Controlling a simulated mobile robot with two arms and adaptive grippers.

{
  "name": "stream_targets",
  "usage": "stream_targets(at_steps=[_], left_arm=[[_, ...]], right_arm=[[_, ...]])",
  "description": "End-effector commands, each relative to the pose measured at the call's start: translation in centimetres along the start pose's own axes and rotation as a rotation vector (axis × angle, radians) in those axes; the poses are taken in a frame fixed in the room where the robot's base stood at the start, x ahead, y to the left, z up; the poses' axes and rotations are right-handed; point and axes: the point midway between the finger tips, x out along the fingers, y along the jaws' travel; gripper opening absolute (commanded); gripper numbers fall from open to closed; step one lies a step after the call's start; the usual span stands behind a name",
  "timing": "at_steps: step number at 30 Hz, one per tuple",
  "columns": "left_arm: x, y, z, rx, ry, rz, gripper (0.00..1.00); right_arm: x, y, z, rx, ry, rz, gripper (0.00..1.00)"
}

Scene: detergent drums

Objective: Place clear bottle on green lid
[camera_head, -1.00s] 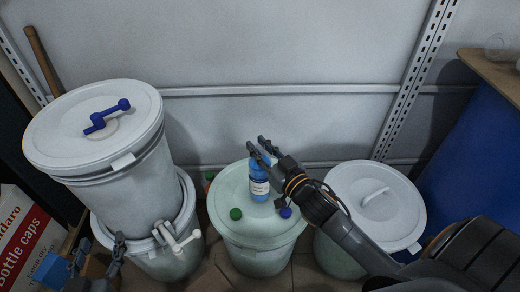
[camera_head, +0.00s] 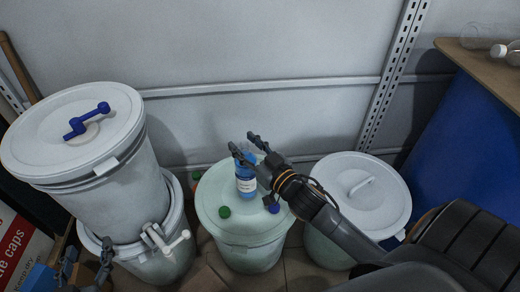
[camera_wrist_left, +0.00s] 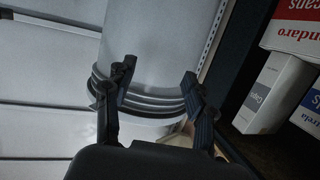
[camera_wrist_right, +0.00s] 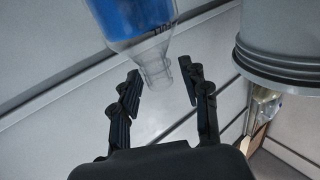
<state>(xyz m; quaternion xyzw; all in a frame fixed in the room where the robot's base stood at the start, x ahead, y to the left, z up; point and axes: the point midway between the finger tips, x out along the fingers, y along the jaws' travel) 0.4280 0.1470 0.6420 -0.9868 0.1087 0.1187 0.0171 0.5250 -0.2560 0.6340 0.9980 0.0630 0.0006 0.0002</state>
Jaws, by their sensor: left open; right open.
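A blue-looking bottle with a pale label (camera_head: 246,184) stands upright on the pale green lid (camera_head: 246,222) of the middle drum. The right wrist view shows a bottle with a clear neck and blue body (camera_wrist_right: 145,45), inverted in that picture. My right gripper (camera_head: 246,147) is open at the bottle's top; in its wrist view the fingers (camera_wrist_right: 162,76) are apart with the neck just beyond them, and contact is not clear. Clear bottles (camera_head: 512,53) lie on a brown board at the far right. My left gripper (camera_head: 82,268) is open and empty, low at the left.
A green cap (camera_head: 224,212) and a purple-blue cap (camera_head: 273,207) lie on the green lid. Stacked white drums (camera_head: 65,140) with a blue handle stand left. A white-lidded drum (camera_head: 375,205) stands right, then a blue barrel under the brown board (camera_head: 488,70). A wall is behind.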

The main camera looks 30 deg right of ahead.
Motion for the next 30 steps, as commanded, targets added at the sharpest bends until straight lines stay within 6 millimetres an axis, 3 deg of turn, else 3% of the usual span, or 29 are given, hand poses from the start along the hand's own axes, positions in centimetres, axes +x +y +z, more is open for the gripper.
stream_targets(at_steps=[12, 18, 24, 30], left_arm=[[-1.7, -0.7, 5.0, 0.000, -0.278, -0.016, 0.55], [-2.6, -1.0, 6.7, -0.001, -0.368, -0.022, 0.55], [-3.0, -1.1, 7.3, -0.001, -0.405, -0.025, 0.55], [-3.0, -1.1, 7.4, -0.001, -0.410, -0.025, 0.55]], right_arm=[[-7.6, 0.0, 0.1, 0.004, -0.006, 0.002, 0.46], [-10.4, 0.0, 0.1, 0.003, -0.004, 0.001, 0.46], [-11.4, -0.1, 0.1, 0.001, -0.010, 0.009, 0.46], [-10.6, -1.3, 1.6, 0.008, -0.155, 0.084, 0.46]])
